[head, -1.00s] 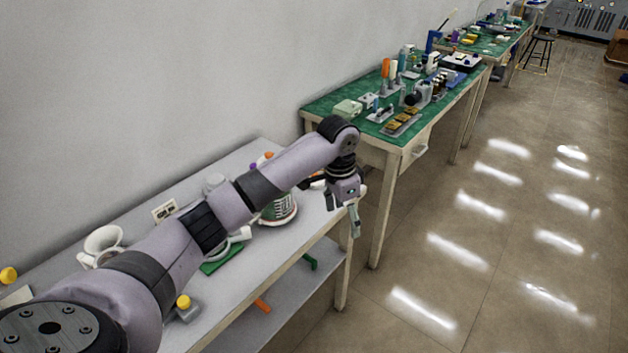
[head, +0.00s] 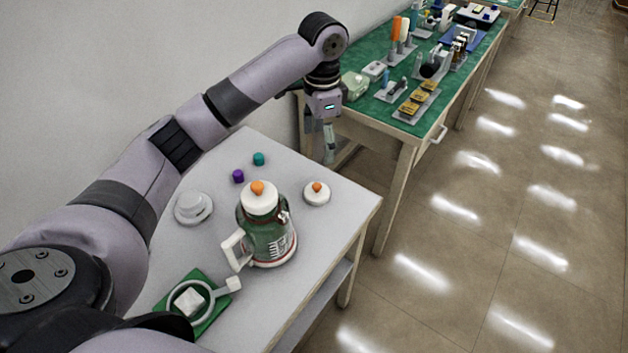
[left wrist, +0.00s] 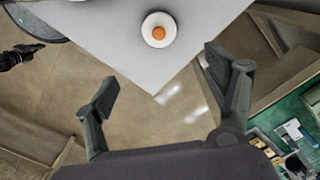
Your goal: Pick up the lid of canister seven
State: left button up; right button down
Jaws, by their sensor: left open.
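A loose round white lid with an orange knob (head: 317,193) lies on the light grey table near its far right corner. It also shows in the left wrist view (left wrist: 159,30), at the top, beyond my fingertips. A green canister (head: 268,240) with a white handle stands to its left, with a white top and orange knob (head: 259,198) on it. I cannot read which canister is seven. My left gripper (head: 329,148) is open and empty, pointing down, above and beyond the loose lid. In the left wrist view its fingers (left wrist: 160,82) are spread wide, with floor between them.
On the grey table (head: 340,232) are a purple cap (head: 238,176), a teal cap (head: 259,159), a white round piece (head: 194,208) and a green pad (head: 205,320). A green-topped table (head: 375,108) with tools stands just beyond. A black shape (left wrist: 18,56) at the left may be mine.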

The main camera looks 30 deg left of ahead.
pick_arm(q)
send_near(318, 185)
jog(key=d, duration=0.1)
notch_tip(318, 185, down, 4)
jog(key=shift+a+f, duration=0.1)
jog(key=shift+a, duration=0.05)
jog(key=shift+f, duration=0.7)
jog(key=shift+s+f, duration=0.1)
jog(key=shift+f, duration=0.05)
jog(key=f, duration=0.2)
jog(key=a+f+p, duration=0.1)
jog(key=f, duration=0.1)
jog(key=shift+f, duration=0.25)
jog(key=shift+d+f, duration=0.1)
jog(key=shift+f, duration=0.1)
jog(key=shift+c, duration=0.3)
jog(key=c, duration=0.9)
pick_arm(e)
jog(key=shift+s+d+r, duration=0.25)
jog(key=shift+s+d, duration=0.1)
jog(key=shift+s, duration=0.1)
jog(key=shift+s+d+r, duration=0.25)
jog(key=shift+s+d, duration=0.05)
jog(key=shift+s, duration=0.15)
